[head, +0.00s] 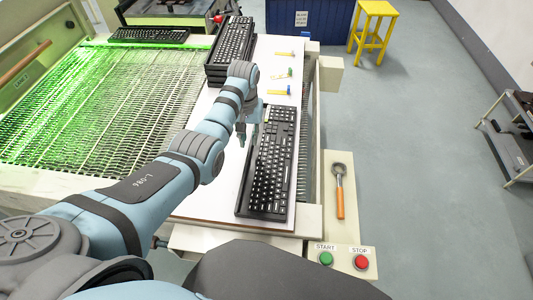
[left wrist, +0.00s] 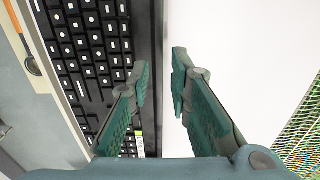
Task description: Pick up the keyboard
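A black keyboard (head: 269,165) lies lengthwise on the white work surface (head: 208,186), close to its right edge. My left gripper (head: 243,134) hangs over the keyboard's left long edge, near its far half. One finger is over the keyboard (left wrist: 95,50) and the other is over the bare white surface (left wrist: 230,40). I cannot tell the exact height above the keys. My right gripper does not show.
A stack of black keyboards (head: 231,48) stands at the far end. Another keyboard (head: 149,34) lies behind the green-lit mesh conveyor (head: 90,110). Small yellow-handled tools (head: 279,92) lie beyond the near keyboard. An orange-handled tool (head: 340,190) and start and stop buttons (head: 343,260) are at right.

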